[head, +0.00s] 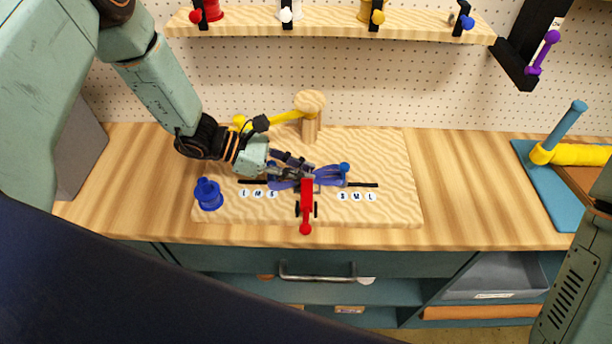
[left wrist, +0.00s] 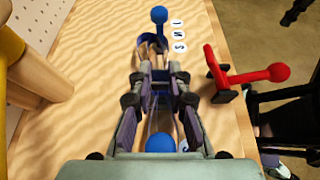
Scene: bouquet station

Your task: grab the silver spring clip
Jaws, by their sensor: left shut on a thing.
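My left gripper (head: 312,181) reaches down from the left over the pale wooden board. Its fingers are closed at the middle of a blue ribbon bow (head: 331,178). In the left wrist view the fingertips (left wrist: 158,77) come together there, with a bow loop (left wrist: 148,41) and a blue knob (left wrist: 159,14) beyond them. Another blue knob (left wrist: 160,143) shows between the finger bases. The fingers hide much of what they hold. I cannot pick out the silver spring clip for sure. My right gripper is not in view.
A blue spool (head: 208,194) stands at the board's left. A wooden post (head: 310,122) with a yellow arm stands behind. A shelf (head: 330,24) crosses the back. The board's right part is clear.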

